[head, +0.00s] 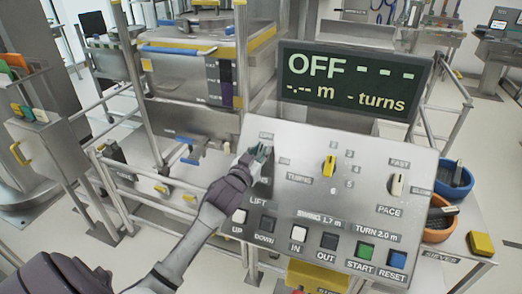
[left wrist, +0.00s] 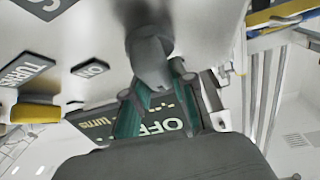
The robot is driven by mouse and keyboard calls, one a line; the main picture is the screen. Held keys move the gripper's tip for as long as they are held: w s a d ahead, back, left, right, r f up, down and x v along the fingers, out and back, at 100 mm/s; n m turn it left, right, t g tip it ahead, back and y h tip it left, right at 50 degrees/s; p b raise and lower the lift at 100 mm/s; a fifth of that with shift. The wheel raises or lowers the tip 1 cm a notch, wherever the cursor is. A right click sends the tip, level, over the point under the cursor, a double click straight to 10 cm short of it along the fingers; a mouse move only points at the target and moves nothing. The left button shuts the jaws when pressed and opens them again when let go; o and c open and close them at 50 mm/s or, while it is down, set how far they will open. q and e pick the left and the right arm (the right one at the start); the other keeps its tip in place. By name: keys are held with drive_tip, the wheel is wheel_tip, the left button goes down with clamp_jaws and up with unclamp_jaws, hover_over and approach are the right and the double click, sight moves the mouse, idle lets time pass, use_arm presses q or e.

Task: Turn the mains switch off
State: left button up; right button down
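The mains switch is a dark grey knob (left wrist: 150,60) at the upper left of the sloped control panel (head: 320,215). In the head view my left gripper (head: 262,152) covers most of it. In the left wrist view the green fingers (left wrist: 158,100) flank the knob's end closely and appear shut on it. An ON label (left wrist: 90,68) shows beside the knob. The display (head: 350,80) above the panel reads OFF, with dashes for metres and turns. My right gripper is not in view.
The panel also carries a yellow selector (head: 329,166), a white pace knob (head: 397,184), a green START button (head: 364,250) and a blue RESET button (head: 396,260). Blue (head: 454,182) and orange (head: 438,218) bowls stand to the right. A metal bin-lifting frame (head: 190,95) stands behind, left.

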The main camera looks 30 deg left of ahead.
use_arm(q)
clamp_jaws()
drive_tip(key=shift+n, duration=0.3)
drive_tip(key=shift+a+n+y, duration=0.1)
drive_tip(key=shift+n+y, duration=0.7)
drive_tip(key=shift+n, duration=0.1)
drive_tip(key=o, duration=0.6)
unclamp_jaws()
drive_tip(key=shift+o, duration=0.2)
drive_tip(key=v, duration=1.2)
drive_tip(key=shift+r, duration=0.2)
